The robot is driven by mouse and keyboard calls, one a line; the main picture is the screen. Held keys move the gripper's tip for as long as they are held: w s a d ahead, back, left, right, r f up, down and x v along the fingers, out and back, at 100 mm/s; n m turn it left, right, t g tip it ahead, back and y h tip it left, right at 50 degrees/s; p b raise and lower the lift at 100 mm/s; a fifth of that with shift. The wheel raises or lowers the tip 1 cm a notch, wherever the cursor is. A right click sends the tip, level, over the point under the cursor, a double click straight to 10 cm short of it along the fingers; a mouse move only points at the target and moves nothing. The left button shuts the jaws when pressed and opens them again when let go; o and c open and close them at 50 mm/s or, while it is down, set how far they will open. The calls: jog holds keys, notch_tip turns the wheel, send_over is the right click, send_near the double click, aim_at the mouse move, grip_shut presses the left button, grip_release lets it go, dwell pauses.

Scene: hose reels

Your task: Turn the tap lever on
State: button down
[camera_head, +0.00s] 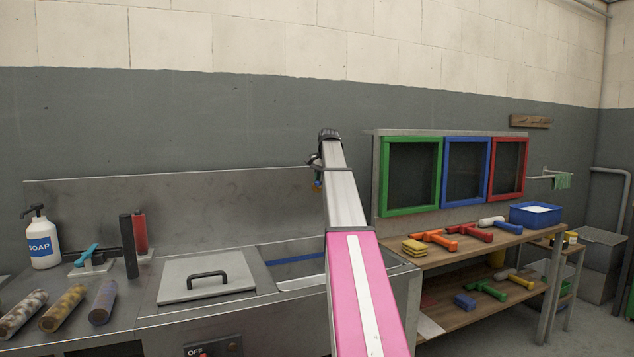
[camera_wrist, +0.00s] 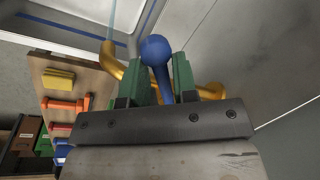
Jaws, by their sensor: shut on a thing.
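The blue tap lever (camera_wrist: 155,48), with a rounded end, stands between the two green fingers of my gripper (camera_wrist: 161,78) in the wrist view. The fingers are shut on its stem. The brass tap (camera_wrist: 112,62) bends out on both sides behind the fingers. A thin pale-blue streak runs from the tap's left end to the top edge and looks like water. In the head view my arm covers most of the tap area; only a small blue and orange bit shows beside the arm.
The steel sink (camera_head: 300,284) lies below the arm, with a lidded panel (camera_head: 205,276) to its left. A wooden shelf (camera_head: 462,256) with coloured tools stands right, below framed screens (camera_head: 410,176).

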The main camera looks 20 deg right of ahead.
dwell(0.3)
jog(key=c, duration=1.1)
grip_release()
jog(key=shift+r, duration=0.15)
notch_tip(320, 180, up, 10)
jog(key=s+d, duration=0.1)
jog(key=shift+s+d+r, duration=0.15)
jog(key=shift+s+r, duration=0.05)
jog(key=shift+s, duration=0.1)
